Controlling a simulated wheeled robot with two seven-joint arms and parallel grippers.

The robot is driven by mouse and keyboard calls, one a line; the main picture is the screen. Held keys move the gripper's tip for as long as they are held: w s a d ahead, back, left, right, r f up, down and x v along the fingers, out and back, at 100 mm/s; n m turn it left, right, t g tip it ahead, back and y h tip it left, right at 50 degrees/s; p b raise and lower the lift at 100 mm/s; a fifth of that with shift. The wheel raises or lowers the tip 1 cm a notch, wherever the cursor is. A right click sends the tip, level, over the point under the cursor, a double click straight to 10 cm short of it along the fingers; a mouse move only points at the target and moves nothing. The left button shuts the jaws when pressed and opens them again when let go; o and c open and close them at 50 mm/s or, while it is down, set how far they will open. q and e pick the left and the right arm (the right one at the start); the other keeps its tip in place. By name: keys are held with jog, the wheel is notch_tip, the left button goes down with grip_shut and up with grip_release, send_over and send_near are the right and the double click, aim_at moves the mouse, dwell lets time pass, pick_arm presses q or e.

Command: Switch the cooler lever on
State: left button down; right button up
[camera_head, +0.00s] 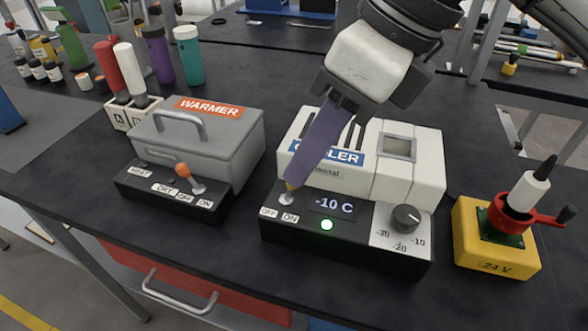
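The cooler (421,173) is a white box with a blue label, on a black control base. Its lever (286,199) sits above the OFF and ON labels; its upper part is hidden. A green light (326,225) glows below a display reading -10 C. My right gripper (322,140) reaches down from above, in front of the cooler. A long purple piece extends from it, its tip at the lever, seemingly touching. I cannot tell whether this is a finger or a held thing, nor whether the gripper is open. My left gripper is not in view.
A grey warmer (219,148) with an orange-tipped lever (185,173) stands left of the cooler. A yellow 24 V switch box (497,247) stands at the right. Several bottles stand behind the warmer. A narrow strip of black bench (330,290) is clear in front.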

aim_at(290, 189)
jog(key=x, duration=0.4)
jog(key=shift+a+f, duration=0.1)
jog(key=shift+f, duration=0.1)
jog(key=shift+w+a+f, duration=0.15)
jog(key=shift+a+f, duration=0.05)
jog(key=shift+f, duration=0.3)
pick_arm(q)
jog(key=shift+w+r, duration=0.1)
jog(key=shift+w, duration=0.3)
pick_arm(e)
jog(key=shift+f, duration=0.1)
